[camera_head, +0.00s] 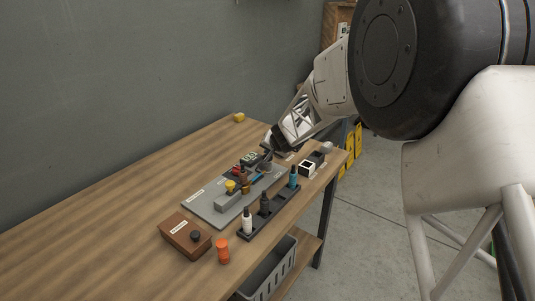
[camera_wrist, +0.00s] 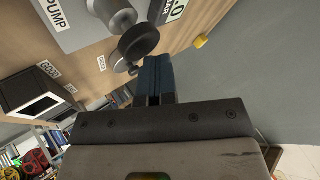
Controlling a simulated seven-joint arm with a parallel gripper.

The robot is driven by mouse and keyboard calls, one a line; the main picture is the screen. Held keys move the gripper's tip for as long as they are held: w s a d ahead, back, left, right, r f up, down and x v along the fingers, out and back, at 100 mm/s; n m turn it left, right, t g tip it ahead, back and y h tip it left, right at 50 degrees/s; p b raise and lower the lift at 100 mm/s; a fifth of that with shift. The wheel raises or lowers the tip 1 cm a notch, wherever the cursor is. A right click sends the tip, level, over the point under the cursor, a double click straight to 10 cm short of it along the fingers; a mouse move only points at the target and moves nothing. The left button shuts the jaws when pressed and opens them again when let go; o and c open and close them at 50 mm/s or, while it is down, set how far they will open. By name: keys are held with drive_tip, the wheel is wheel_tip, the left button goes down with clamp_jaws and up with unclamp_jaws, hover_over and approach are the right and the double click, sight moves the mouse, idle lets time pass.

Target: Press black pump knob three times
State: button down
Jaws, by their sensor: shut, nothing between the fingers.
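The black pump knob (camera_wrist: 138,41) shows in the wrist view as a dark round disc on a grey stem, beside the PUMP label (camera_wrist: 52,14) on the grey panel. My gripper (camera_wrist: 153,62) is shut and empty, its fingertips close to the knob's edge. I cannot tell whether they touch. In the head view my gripper (camera_head: 267,154) is over the far end of the grey panel (camera_head: 206,207). There the knob is small and hard to make out near the fingers.
A yellow button (camera_head: 230,186) sits on the panel. A dark rack (camera_head: 253,228) holds several bottles along its near side. A yellow block (camera_head: 239,117) lies at the back. The table's left is clear.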

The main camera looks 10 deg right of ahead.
drive_tip(key=shift+f, duration=0.45)
idle(0.6)
drive_tip(key=shift+r, duration=1.7)
drive_tip(key=shift+r, duration=0.15)
drive_tip(key=shift+r, duration=2.35)
